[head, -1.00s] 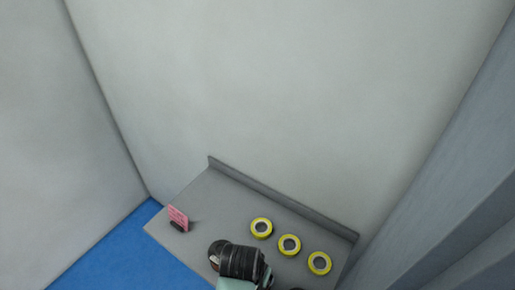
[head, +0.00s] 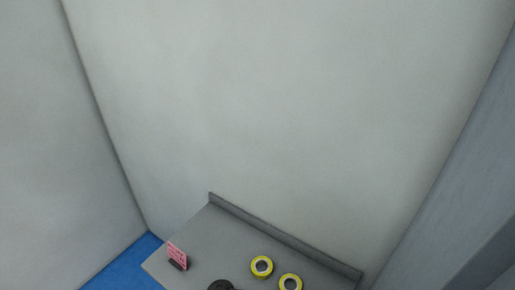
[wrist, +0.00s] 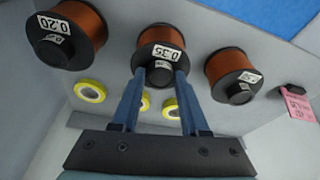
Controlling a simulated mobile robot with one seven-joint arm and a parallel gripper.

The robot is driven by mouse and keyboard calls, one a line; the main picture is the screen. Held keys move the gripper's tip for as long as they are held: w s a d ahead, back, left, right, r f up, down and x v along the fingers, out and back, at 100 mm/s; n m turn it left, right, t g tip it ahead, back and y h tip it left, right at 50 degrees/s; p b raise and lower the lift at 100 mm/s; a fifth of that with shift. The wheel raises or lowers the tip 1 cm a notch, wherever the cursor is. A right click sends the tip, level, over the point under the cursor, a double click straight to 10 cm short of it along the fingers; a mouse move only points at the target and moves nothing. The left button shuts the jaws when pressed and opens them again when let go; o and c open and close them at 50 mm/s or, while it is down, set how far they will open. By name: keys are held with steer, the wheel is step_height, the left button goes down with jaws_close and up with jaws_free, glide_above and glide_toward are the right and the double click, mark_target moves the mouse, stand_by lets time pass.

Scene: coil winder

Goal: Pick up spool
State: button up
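In the wrist view three spools of copper-coloured wire with black end discs stand in a row. The left spool (wrist: 81,28) is labelled 0.20, the middle spool (wrist: 161,41) 0.35, and the label on the right spool (wrist: 231,70) is too small to read. My gripper (wrist: 160,73) is open, with its two blue fingers at either side of the middle spool's black hub. I cannot tell whether they touch it. In the head view a dark round shape (head: 220,285) is cut off at the bottom edge; I cannot tell what it is.
Yellow rings lie on the grey table (head: 215,235), one (head: 261,267) beside another (head: 290,282); the wrist view shows one at left (wrist: 90,91). A pink card (head: 177,253) stands near the table's left edge. A raised lip and grey walls bound the back.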

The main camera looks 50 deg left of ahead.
jaws_close()
stand_by(0.5)
steer(key=shift+r, duration=0.1)
stand_by(0.4)
